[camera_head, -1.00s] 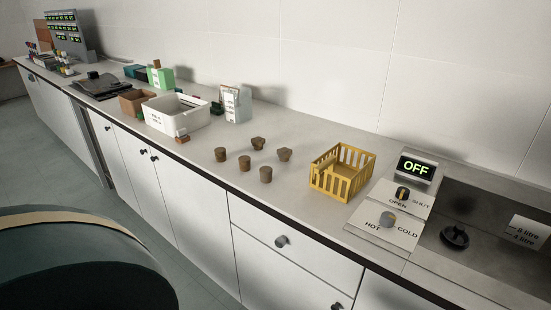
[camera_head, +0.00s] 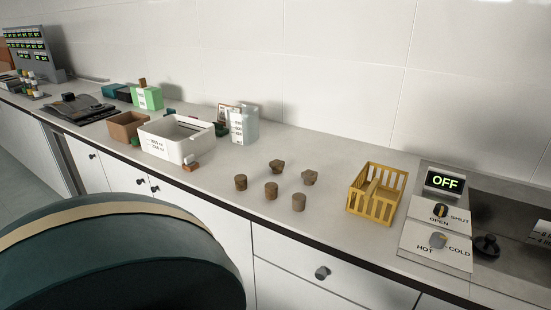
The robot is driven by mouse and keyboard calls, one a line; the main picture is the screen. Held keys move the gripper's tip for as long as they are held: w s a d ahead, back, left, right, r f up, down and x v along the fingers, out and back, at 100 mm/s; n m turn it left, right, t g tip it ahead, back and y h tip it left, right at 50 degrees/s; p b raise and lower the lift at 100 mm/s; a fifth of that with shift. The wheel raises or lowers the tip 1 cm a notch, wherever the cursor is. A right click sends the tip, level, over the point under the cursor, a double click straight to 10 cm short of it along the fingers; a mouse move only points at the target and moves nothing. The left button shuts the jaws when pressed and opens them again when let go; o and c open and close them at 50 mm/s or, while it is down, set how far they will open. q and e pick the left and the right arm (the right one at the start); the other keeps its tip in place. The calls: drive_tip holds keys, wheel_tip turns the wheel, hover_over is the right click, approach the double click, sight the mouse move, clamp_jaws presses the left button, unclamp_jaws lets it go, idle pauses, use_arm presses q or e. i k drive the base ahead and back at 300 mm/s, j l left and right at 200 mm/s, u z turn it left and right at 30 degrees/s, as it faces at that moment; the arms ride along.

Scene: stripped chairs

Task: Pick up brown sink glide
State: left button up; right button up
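Several small brown glides stand in a loose group on the counter. One is at the left (camera_head: 240,182), one at the back (camera_head: 277,166), one at the right (camera_head: 309,177), one in the middle (camera_head: 271,190) and one at the front right (camera_head: 298,202). The back and right ones have a wider, uneven top; the others look like plain stubs. I cannot tell which one is the sink glide. Neither of my grippers shows in the head view.
A yellow slatted basket (camera_head: 376,194) stands right of the glides, beside the panel with the OFF display (camera_head: 445,182). A white bin (camera_head: 176,139) stands to the left. A dark green rounded object (camera_head: 125,262) fills the lower left. The counter around the glides is clear.

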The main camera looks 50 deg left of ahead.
sight(271, 188)
drive_tip(key=k+j+z, duration=0.2)
drive_tip(key=j, duration=0.3)
drive_tip(key=k+j+z, duration=0.15)
drive_tip(key=k+j, duration=0.4)
drive_tip(key=j, duration=0.15)
drive_tip(key=k+j, duration=0.2)
drive_tip(key=j, duration=0.15)
drive_tip(key=k+j, duration=0.2)
drive_tip(key=i+j+z, duration=0.05)
drive_tip(key=j, duration=0.1)
